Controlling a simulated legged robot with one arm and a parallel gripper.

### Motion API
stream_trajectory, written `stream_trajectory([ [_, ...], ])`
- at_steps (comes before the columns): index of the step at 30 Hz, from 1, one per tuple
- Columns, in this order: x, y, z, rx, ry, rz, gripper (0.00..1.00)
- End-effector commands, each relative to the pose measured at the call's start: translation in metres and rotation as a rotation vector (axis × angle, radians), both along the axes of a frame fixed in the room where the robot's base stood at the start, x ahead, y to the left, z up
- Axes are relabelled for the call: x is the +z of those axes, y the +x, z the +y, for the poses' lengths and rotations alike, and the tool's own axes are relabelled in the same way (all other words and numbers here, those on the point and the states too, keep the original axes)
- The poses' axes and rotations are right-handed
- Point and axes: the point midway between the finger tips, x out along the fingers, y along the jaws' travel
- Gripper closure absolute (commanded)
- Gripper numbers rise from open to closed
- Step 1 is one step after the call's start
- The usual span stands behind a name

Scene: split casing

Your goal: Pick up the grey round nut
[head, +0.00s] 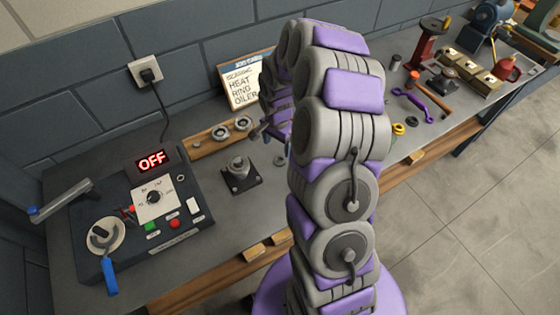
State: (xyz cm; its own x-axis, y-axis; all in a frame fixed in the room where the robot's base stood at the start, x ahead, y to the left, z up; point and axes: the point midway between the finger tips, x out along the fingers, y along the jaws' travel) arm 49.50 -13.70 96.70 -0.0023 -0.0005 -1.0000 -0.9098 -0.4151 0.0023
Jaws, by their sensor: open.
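A small grey round piece (280,161), which looks like the nut, lies on the bench just left of my arm. It is too small to make out its detail. My gripper (262,133) is left of my arm, above the bench, partly hidden behind my own links. Its jaws are open and I see nothing between them. A grey casing part on a dark square base (240,175) stands left of the small grey piece. How high my gripper is above the bench is hard to tell.
A wooden rack with two metal rings (206,146) lies along the wall. A control box reading OFF (150,215), with a crank, stands at left. A sign (243,82) leans behind. A purple spanner (424,103) and other tools lie at right.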

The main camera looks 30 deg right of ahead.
Motion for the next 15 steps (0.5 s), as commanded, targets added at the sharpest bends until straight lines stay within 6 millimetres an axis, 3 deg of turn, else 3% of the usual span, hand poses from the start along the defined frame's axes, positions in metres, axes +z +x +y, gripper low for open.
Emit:
stream_trajectory([
  [3,-0.018,-0.001,-0.002,-0.001,0.003,0.003,0.19],
  [11,-0.035,-0.001,-0.010,-0.001,0.008,-0.002,0.19],
  [15,-0.057,-0.004,-0.009,-0.001,0.009,0.003,0.19],
])
